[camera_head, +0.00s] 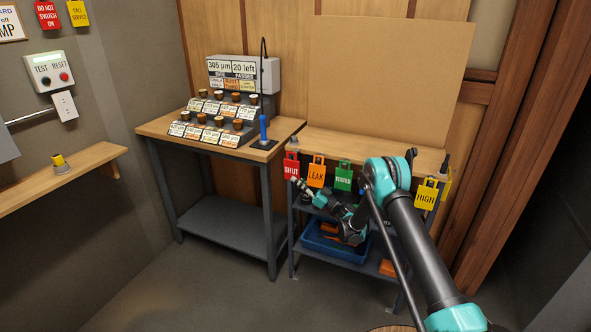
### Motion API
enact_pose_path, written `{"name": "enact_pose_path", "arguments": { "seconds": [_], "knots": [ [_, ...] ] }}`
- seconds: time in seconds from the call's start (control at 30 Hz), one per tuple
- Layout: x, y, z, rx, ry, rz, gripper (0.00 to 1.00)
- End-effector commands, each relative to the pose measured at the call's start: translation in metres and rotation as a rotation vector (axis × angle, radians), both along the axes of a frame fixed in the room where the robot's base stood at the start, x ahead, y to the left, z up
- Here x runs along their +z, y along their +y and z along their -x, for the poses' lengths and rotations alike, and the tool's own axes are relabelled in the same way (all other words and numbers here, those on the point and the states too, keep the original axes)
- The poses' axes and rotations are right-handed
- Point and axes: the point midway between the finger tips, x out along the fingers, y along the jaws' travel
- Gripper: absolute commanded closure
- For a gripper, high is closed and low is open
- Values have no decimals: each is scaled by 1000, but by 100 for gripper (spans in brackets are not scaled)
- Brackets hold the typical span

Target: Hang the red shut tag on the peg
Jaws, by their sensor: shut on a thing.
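The red SHUT tag (291,168) is at the left end of the row of tags along the front edge of the low wooden-topped stand (388,148). My gripper (296,182) is at the tag's lower right edge and is shut on it. The fingertips are small in this view, and the exact hold is hard to see. I cannot tell whether the tag still touches its hook. I cannot make out which peg the task means.
Orange LEAK (316,174), green (343,177) and yellow HIGH (426,194) tags hang along the same edge. My arm covers part of it. A blue bin (325,246) sits on the shelf below. A workbench (160,128) with a display stands left.

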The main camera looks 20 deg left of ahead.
Motion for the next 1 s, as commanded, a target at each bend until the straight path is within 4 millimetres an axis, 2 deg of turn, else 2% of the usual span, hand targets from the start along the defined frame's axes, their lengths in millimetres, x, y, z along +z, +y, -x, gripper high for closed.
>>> {"name": "enact_pose_path", "arguments": {
  "seconds": [0.27, 0.8, 1.0],
  "knots": [
    [0, 0, 1, 0, 0, 0, 100],
    [0, 3, 32, 0, 1, 0, 100],
    [0, 3, 35, 0, 0, 0, 100]
  ]
}}
